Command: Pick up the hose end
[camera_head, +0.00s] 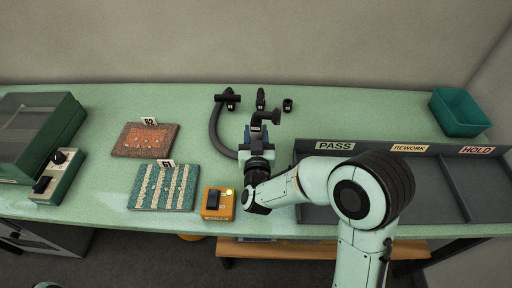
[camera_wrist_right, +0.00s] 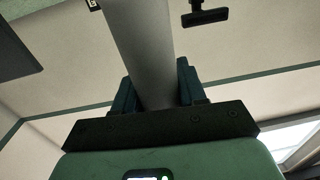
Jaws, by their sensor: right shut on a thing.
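The grey hose (camera_head: 214,130) curves from a black fitting (camera_head: 229,98) at the back of the bench towards my right gripper (camera_head: 256,128). The gripper hides where the hose goes in. A dark nozzle-like piece (camera_head: 275,117) sticks out beside the jaws, probably the hose end. In the right wrist view, a thick grey tube (camera_wrist_right: 140,45) runs between the two fingers of my right gripper (camera_wrist_right: 157,85), which is shut on it. My left gripper is not in view.
Small black fittings (camera_head: 287,105) stand at the back. Tufted samples (camera_head: 165,187) (camera_head: 145,140) and an orange switch box (camera_head: 218,204) lie left of my right arm. A grey sorting tray (camera_head: 435,186) is at right, a teal bin (camera_head: 458,112) behind it. The back centre-right bench is clear.

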